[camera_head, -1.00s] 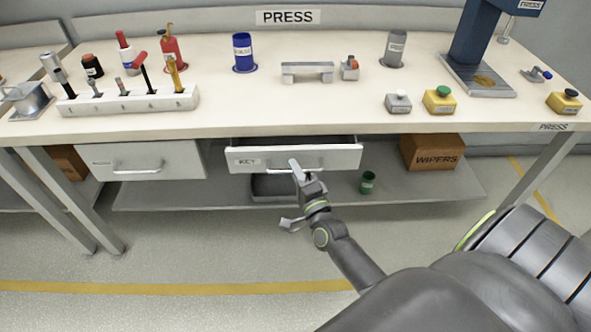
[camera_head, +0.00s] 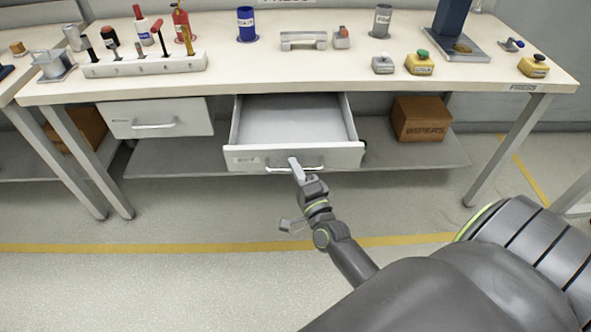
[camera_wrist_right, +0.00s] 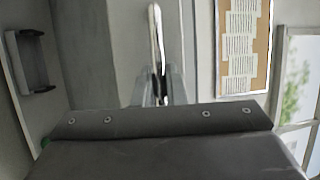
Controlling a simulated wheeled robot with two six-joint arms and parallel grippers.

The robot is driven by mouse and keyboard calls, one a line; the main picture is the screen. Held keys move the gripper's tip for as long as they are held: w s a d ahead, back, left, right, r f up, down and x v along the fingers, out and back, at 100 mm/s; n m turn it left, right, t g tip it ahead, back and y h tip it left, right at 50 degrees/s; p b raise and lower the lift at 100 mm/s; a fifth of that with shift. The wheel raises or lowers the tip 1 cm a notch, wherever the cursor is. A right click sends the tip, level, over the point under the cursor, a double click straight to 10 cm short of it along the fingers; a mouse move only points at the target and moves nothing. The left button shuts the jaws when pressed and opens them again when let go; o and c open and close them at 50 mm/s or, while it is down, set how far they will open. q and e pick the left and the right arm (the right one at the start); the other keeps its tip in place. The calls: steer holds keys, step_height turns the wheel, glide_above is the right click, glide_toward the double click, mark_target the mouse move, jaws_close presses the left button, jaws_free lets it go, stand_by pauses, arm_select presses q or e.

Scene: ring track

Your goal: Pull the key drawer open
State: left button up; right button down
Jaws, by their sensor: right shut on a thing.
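The key drawer (camera_head: 243,158) hangs under the press bench and stands well open. Its grey interior shows in the head view and looks empty. Its bar handle (camera_head: 316,169) is on the front face, and the label on the front is blurred. My right gripper (camera_head: 295,163) is at the handle, shut on it. In the right wrist view the handle (camera_wrist_right: 154,40) runs as a bright bar between the fingers (camera_wrist_right: 160,90). My left gripper is not in view.
A second drawer (camera_head: 125,125) to the left is shut. A cardboard box marked WIPERS (camera_head: 420,122) sits on the lower shelf (camera_head: 190,160). The bench top (camera_head: 300,71) carries a tool rack (camera_head: 140,66) and several buttons. The floor in front is clear.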

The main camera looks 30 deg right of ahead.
steer(key=c, duration=1.5)
jaws_free()
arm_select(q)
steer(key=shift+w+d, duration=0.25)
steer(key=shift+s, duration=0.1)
